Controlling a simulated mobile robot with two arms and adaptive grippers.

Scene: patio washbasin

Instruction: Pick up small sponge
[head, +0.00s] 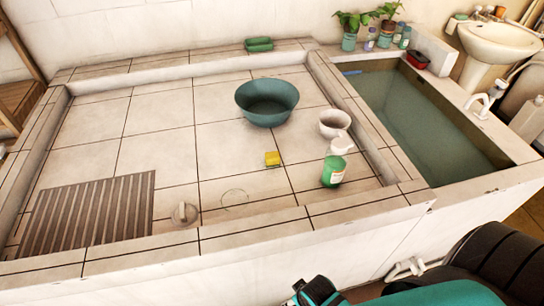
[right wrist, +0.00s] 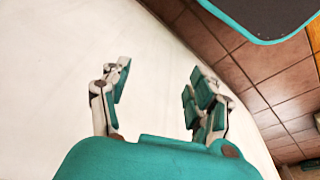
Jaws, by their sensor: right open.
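A small yellow sponge (head: 272,158) lies on the tiled floor of the shallow basin in the head view, near its middle and left of a green-labelled container. My right gripper (right wrist: 160,80) is open in the right wrist view, with nothing between its fingers. A pale wall surface is behind it, and the sponge is not in that view. My right arm comes in at the bottom right of the head view, outside the basin's front wall and well apart from the sponge. My left gripper is not in view.
A teal bowl (head: 267,104), a white pot (head: 334,124) and the green-labelled container (head: 333,172) stand around the sponge. A grate (head: 88,210) and a round knob (head: 184,213) are at the front left. The front ledge (head: 250,233) is raised. A water-filled trough (head: 420,125) is at right.

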